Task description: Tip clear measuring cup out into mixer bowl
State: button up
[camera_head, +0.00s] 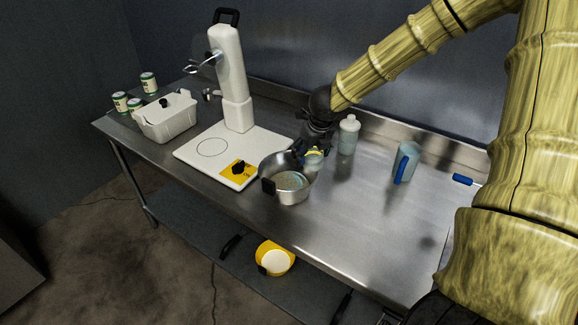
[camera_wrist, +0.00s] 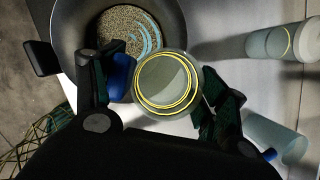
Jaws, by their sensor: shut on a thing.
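My gripper (camera_head: 309,148) is shut on the clear measuring cup (camera_head: 314,161), at the right rim of the mixer bowl. In the wrist view my gripper (camera_wrist: 158,88) has one finger on each side of the cup (camera_wrist: 166,84), which shows yellow rings and a blue handle on its left. Something pale grey shows within the rings. The cup's tilt is hard to tell. The steel mixer bowl (camera_head: 270,166) stands on the table with a black handle at its left. In the wrist view the bowl (camera_wrist: 66,22) holds speckled brown grains with light blue streaks.
A white mixer stand (camera_head: 228,80) is behind the bowl, its base (camera_head: 205,148) to the left. A white bottle (camera_head: 348,136) and a clear pitcher (camera_head: 408,160) with a blue handle stand right. A white bin (camera_head: 168,120) and cans are far left. The front right table is clear.

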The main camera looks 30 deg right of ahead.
jog(key=shift+w+r, duration=0.1)
jog(key=shift+a+r+p, duration=0.15)
jog(key=shift+r+p, duration=0.2)
jog(key=shift+r+t+y+p, duration=0.3)
jog(key=shift+r+t+p, duration=0.1)
jog(key=shift+r+p, duration=0.65)
